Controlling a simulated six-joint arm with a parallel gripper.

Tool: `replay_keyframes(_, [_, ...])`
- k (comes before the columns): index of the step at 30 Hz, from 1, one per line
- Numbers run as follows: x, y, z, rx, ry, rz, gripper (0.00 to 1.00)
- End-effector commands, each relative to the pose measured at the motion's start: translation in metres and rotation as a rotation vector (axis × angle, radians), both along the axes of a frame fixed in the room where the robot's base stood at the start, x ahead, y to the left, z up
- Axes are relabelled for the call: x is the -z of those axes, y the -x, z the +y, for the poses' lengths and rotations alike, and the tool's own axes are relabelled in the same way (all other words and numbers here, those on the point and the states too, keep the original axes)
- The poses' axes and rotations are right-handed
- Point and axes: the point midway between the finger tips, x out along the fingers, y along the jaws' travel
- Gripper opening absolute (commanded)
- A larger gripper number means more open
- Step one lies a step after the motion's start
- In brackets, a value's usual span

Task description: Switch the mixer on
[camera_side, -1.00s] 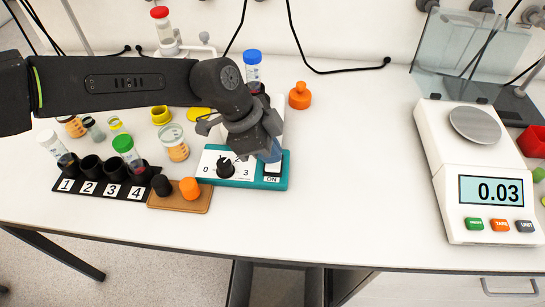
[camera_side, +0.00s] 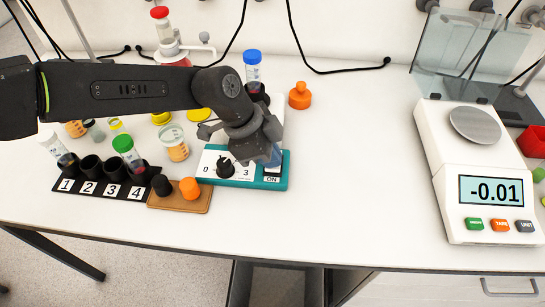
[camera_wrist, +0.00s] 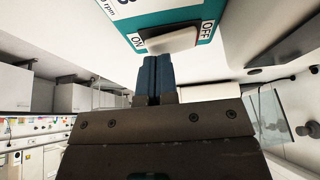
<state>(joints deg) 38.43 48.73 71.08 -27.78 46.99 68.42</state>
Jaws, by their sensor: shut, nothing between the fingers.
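The mixer has a teal base (camera_side: 230,183) with a white front panel and a black dial (camera_side: 225,168) marked from 0 to 3. Its white rocker switch (camera_wrist: 172,41) lies between the ON and OFF labels in the wrist view. In the side view, the ON label (camera_side: 271,180) is at the front edge and the switch is mostly hidden by my fingers. My gripper (camera_wrist: 154,62) is shut and empty, its blue fingertips close to the ON end of the switch. I cannot tell whether they touch it. A blue-capped tube (camera_side: 252,62) stands behind my gripper.
A numbered black rack (camera_side: 105,190) with tubes and a brown cap holder (camera_side: 178,203) stand left of the mixer. A balance (camera_side: 455,160) reading -0.01 is at the right. The table between mixer and balance is clear.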

Motion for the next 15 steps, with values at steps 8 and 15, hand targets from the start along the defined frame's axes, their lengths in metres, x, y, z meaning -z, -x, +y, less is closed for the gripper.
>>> replay_keyframes(8, [0.0043,0.0000,0.0000,0.000,0.000,0.000,0.00])
replay_keyframes(15, [-0.0027,-0.0002,-0.0003,0.000,0.001,-0.001,0.00])
